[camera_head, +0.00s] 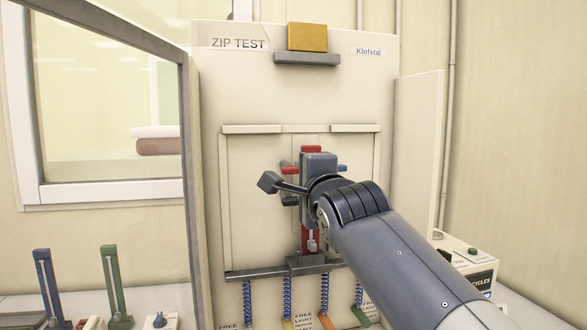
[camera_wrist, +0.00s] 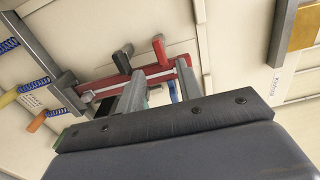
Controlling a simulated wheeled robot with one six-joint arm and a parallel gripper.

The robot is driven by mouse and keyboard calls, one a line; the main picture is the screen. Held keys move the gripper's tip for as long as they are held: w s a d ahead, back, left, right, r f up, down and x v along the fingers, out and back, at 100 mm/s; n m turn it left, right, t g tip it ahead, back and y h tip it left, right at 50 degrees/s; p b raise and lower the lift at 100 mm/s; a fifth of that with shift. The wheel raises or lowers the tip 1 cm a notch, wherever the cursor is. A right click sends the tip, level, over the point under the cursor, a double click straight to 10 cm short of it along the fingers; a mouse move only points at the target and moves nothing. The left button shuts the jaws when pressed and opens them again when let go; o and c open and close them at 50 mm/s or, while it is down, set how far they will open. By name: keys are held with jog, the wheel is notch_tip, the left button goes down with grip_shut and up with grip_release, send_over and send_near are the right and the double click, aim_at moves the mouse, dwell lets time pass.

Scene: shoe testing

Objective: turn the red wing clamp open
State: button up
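The red clamp (camera_head: 308,238) stands upright in the middle of the ZIP TEST machine's front panel, partly hidden behind my gripper in the head view. In the wrist view it is a long red bar (camera_wrist: 110,83) with a short red piece (camera_wrist: 160,50) sticking out near its right end. A dark grey piece (camera_wrist: 122,60) juts out beside that. My gripper (camera_wrist: 160,79) has its two grey fingers apart, with their tips close to the red bar. I cannot tell whether they touch it. The head view hides the fingertips behind the gripper's body.
Blue springs (camera_head: 287,297) with coloured ends hang below a grey crossbar (camera_head: 250,274). A yellow block (camera_head: 307,37) sits on a ledge above. A blue clamp (camera_head: 47,285) and a green clamp (camera_head: 113,283) stand at lower left. A control box (camera_head: 462,262) is at right.

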aim_at(292, 172)
jog(key=p+x, duration=0.2)
jog(key=x, duration=0.5)
jog(key=shift+w+f, duration=0.1)
jog(key=shift+w, duration=0.2)
jog(key=shift+c, duration=0.3)
grip_shut()
